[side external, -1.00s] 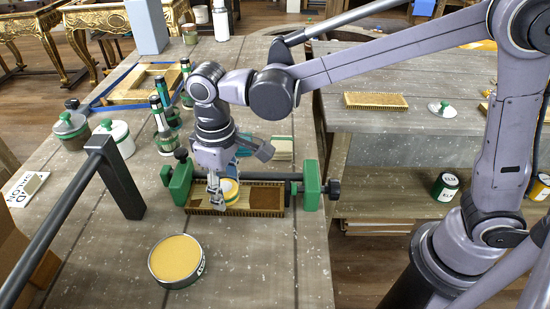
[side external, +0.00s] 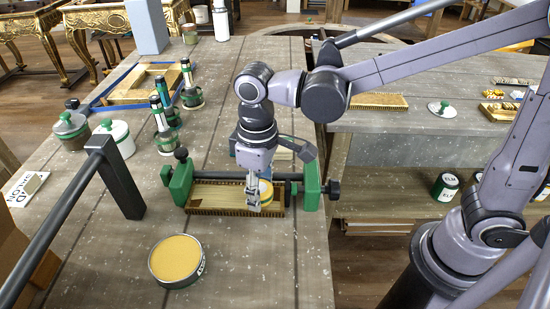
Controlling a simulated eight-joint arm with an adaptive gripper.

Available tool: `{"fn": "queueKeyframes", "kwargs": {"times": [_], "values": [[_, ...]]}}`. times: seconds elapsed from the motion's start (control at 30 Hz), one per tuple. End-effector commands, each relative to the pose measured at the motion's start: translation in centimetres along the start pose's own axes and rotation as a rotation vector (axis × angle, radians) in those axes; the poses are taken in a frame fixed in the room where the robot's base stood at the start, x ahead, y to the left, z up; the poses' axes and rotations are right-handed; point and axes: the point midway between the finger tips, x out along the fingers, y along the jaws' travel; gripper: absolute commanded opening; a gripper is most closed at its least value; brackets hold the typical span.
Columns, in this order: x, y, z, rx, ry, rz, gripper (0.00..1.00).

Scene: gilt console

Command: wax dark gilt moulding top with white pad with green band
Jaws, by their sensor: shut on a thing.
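The gilt moulding (side external: 222,198) lies flat on the bench between the green jaws of a clamp (side external: 181,185). Its top shows pale gold from the left end to near my gripper. My gripper (side external: 254,206) is shut on the white pad with a green band (side external: 266,190), which has a yellowish face and sits at the right part of the moulding top. The gripper fingers hide part of the pad and the moulding's right end. Whether the pad touches the top is hard to tell.
An open round tin of yellow wax (side external: 175,258) stands in front of the clamp. Green-and-white bottles (side external: 163,122) and lidded jars (side external: 115,135) stand at the left. A dark bar (side external: 118,180) rises at the left front. The bench right of the tin is clear.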

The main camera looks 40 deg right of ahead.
Motion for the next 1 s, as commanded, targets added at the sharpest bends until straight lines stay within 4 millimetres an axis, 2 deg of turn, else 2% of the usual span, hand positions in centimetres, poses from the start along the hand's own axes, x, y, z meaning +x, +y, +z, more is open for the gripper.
{"fn": "queueKeyframes", "kwargs": {"times": [1.0], "values": [[0.0,-2.8,-8.9,0.0,0.002,0.001,0.19]]}}
